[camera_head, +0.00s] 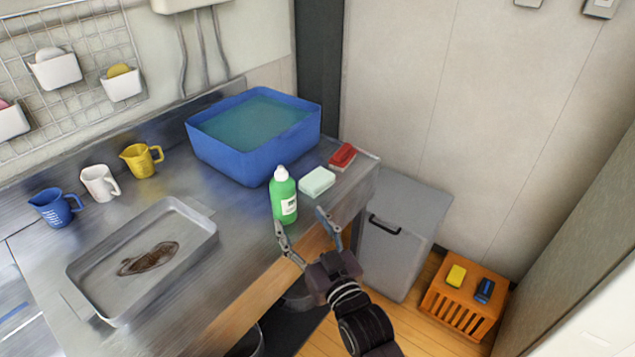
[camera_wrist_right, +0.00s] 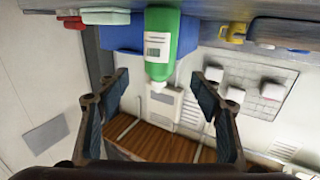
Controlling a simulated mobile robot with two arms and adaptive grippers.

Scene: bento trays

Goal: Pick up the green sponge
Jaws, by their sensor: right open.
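The pale green sponge (camera_head: 317,181) lies on the steel counter near its front edge, just right of the green bottle (camera_head: 283,198). It also shows at the top of the right wrist view (camera_wrist_right: 106,16), where the picture looks upside down. My right gripper (camera_head: 301,221) is open and empty at the counter's front edge, with its fingers spread toward the bottle and sponge. In the right wrist view the bottle (camera_wrist_right: 161,45) appears between and beyond the fingers (camera_wrist_right: 160,78), and the sponge is off to the left. My left gripper is not in view.
A red sponge or brush (camera_head: 342,156) lies right of the green sponge. A blue water-filled basin (camera_head: 240,160) stands behind. A metal tray (camera_head: 90,285) and several jugs are left. A grey bin (camera_head: 385,262) and orange crate (camera_head: 459,313) stand on the floor right.

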